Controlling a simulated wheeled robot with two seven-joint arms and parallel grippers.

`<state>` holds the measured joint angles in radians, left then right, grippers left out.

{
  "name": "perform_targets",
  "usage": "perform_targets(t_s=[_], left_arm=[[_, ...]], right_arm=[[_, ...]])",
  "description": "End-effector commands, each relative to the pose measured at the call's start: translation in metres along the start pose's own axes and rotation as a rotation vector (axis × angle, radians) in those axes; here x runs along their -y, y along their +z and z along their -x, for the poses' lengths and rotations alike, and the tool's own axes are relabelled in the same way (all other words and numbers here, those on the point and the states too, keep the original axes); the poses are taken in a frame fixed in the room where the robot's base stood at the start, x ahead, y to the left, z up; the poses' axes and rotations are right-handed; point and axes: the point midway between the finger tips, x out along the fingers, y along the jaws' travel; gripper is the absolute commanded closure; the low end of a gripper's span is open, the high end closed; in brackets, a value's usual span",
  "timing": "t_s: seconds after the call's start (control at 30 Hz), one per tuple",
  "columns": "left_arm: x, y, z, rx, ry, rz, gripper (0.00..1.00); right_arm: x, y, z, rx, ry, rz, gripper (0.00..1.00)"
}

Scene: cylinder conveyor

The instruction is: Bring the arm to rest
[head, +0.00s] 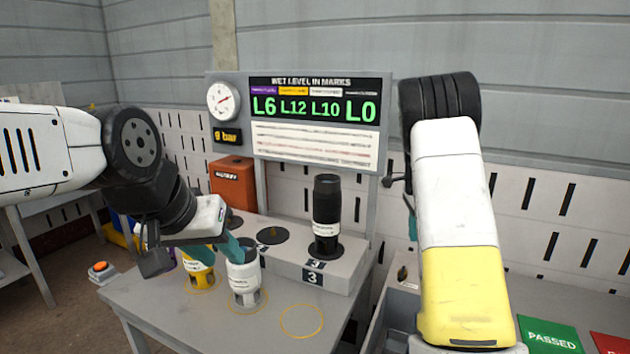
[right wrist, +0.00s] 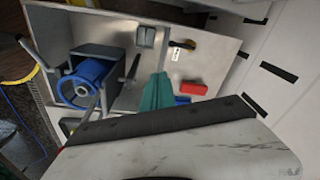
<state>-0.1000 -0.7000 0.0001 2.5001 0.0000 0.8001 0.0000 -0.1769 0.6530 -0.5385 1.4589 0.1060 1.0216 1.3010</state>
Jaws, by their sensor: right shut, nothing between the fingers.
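My left gripper (head: 190,243) hangs low over the left table, its teal fingers spread apart. One finger overlaps the top of a white cylinder (head: 244,285) standing in a marked ring; I cannot tell whether they touch. A yellow cylinder (head: 199,275) stands beside it, partly behind the gripper. A black cylinder (head: 327,210) stands upright on the raised grey block marked 3. My right arm is raised at the right of the head view, hiding most of its gripper. In the right wrist view the right gripper's teal fingers (right wrist: 157,92) are together and empty.
A board with level readings (head: 315,105) and a gauge (head: 224,101) stands behind the table. An orange box (head: 233,182) is at the back. A green PASSED pad (head: 549,335) lies at right. Below the right gripper are a blue cylindrical part (right wrist: 88,80) and a red block (right wrist: 193,88).

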Motion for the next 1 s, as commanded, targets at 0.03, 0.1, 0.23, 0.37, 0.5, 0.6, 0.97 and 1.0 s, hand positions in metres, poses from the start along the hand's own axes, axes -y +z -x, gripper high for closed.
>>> perform_targets(t_s=[0.03,0.1,0.23,0.37,0.5,0.6,0.97,1.0], left_arm=[[0.0,0.0,0.0,0.0,0.0,0.0,0.64],[0.0,0.0,0.0,0.0,0.0,0.0,0.64],[0.0,0.0,0.0,0.0,0.0,0.0,0.64],[0.0,0.0,0.0,0.0,0.0,0.0,0.64],[0.0,0.0,0.0,0.0,0.0,0.0,0.64],[0.0,0.0,0.0,0.0,0.0,0.0,0.64],[0.0,0.0,0.0,0.0,0.0,0.0,0.64],[0.0,0.0,0.0,0.0,0.0,0.0,0.64]], right_arm=[[-0.013,0.005,0.023,0.039,-0.031,0.06,1.0],[-0.032,0.015,0.048,0.08,-0.074,0.165,1.0],[-0.07,0.034,0.092,0.136,-0.166,0.371,1.0],[-0.114,0.054,0.131,0.155,-0.27,0.591,1.0],[-0.167,0.077,0.163,0.135,-0.383,0.838,1.0],[-0.207,0.092,0.179,0.091,-0.461,1.018,1.0],[-0.316,0.126,0.185,-0.157,-0.619,1.519,1.0],[-0.321,0.127,0.184,-0.174,-0.623,1.544,1.0]])
